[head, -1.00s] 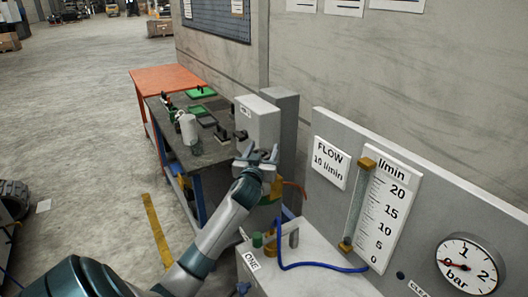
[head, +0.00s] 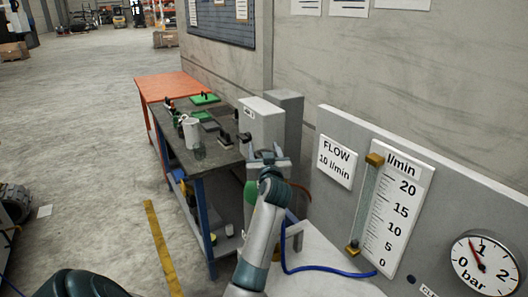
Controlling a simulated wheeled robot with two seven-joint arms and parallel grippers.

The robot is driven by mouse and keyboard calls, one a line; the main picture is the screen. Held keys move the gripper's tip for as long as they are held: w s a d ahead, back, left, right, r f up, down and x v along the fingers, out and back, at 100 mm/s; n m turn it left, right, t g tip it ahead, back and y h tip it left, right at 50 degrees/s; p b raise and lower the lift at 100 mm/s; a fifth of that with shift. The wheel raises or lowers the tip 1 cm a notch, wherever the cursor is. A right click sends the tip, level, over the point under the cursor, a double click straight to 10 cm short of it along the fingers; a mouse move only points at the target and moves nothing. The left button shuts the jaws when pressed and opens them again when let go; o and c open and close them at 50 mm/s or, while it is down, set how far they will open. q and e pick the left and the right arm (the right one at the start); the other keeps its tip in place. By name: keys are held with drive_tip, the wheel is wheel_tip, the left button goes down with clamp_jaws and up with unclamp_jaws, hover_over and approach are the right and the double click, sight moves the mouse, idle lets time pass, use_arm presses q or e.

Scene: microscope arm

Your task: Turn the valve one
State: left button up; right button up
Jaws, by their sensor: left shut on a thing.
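My left gripper (head: 267,154) reaches up in front of the grey box (head: 262,122) near the middle of the head view. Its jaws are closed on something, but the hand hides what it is. A round green part (head: 251,192) shows beside and below the wrist, partly covered by my arm; I cannot tell if it belongs to valve one. The label ONE is hidden behind my arm. The bar gauge (head: 484,264) on the grey panel has its needle pointing up and left. The flow tube (head: 369,205) stands beside its l/min scale (head: 402,210). My right gripper is out of view.
A blue hose (head: 325,271) loops across the pale bench (head: 330,250) right of my arm. The grey panel (head: 345,119) stands behind it, with a FLOW 10 l/min sign (head: 335,161). A dark-topped workbench (head: 175,140) is at the left. Open floor lies further left.

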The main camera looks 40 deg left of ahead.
use_arm(q)
drive_tip(key=o, duration=1)
drive_tip(key=shift+r, duration=0.1)
drive_tip(key=shift+o, duration=0.2)
drive_tip(key=shift+d, duration=0.1)
drive_tip(key=shift+s+d+f, duration=0.2)
drive_tip(key=shift+s+d, duration=0.15)
drive_tip(key=shift+d, duration=0.05)
drive_tip(key=b+v, duration=0.3)
drive_tip(key=v, duration=0.5)
drive_tip(key=shift+s+d, duration=0.25)
drive_tip(key=shift+d, duration=0.05)
drive_tip(key=b+v, duration=0.1)
drive_tip(key=v, duration=0.6)
drive_tip(key=shift+d+r+b, duration=0.15)
drive_tip(key=shift+b, duration=0.15)
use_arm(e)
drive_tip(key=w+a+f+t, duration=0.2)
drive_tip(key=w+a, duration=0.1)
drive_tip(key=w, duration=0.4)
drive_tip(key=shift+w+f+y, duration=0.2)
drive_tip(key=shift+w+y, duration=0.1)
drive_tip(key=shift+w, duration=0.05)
use_arm(q)
drive_tip(key=shift+o, duration=0.2)
